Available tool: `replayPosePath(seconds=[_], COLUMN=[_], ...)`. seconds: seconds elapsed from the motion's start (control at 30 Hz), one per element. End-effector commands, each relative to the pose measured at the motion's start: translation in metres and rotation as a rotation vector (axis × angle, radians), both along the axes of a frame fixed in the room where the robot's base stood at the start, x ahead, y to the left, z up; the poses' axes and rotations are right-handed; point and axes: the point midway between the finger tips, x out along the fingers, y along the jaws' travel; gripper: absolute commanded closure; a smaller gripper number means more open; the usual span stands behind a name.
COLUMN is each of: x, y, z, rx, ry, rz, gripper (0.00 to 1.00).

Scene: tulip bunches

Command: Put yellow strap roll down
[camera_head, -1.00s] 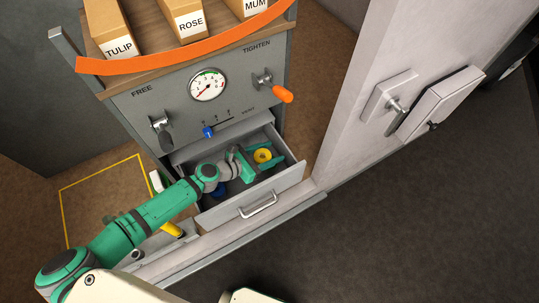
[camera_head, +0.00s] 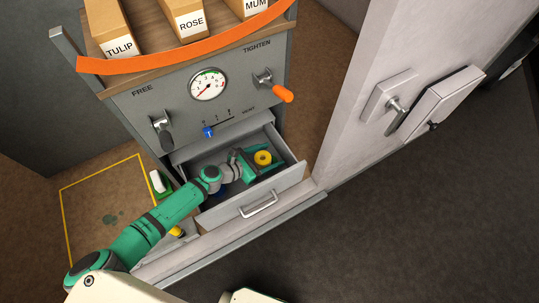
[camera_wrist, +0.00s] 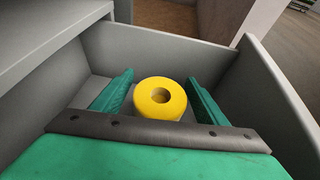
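The yellow strap roll (camera_head: 262,157) is in the open drawer (camera_head: 290,178) of the grey cabinet. In the wrist view the roll (camera_wrist: 146,103) lies flat with its hole facing up. My gripper (camera_head: 259,165) reaches into the drawer. Its two green fingers are spread, one on each side of the roll, and the wrist view shows the gripper (camera_wrist: 160,88) open with the roll between and slightly beyond the fingers. Small gaps seem to show beside the roll. Whether its underside rests fully on the drawer floor is hard to see.
The drawer walls (camera_wrist: 285,95) stand close around my fingers. Above the drawer are a gauge (camera_head: 207,84), a blue slider (camera_head: 208,132) and an orange-handled lever (camera_head: 282,94). A grey door stands at the right.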

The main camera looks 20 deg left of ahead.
Motion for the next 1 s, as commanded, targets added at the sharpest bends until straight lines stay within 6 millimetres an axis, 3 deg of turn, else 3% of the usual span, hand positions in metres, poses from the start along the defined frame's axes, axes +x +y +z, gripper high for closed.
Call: replayPosePath(seconds=[0.27,0.7,1.0], x=[-0.006,-0.067,-0.09], y=[0.004,0.047,0.061], z=[0.004,0.035,0.047], rx=[0.0,0.0,-0.001], ry=[-0.001,-0.001,-0.002], rz=[0.0,0.003,0.001], gripper=[0.33,0.33,0.33])
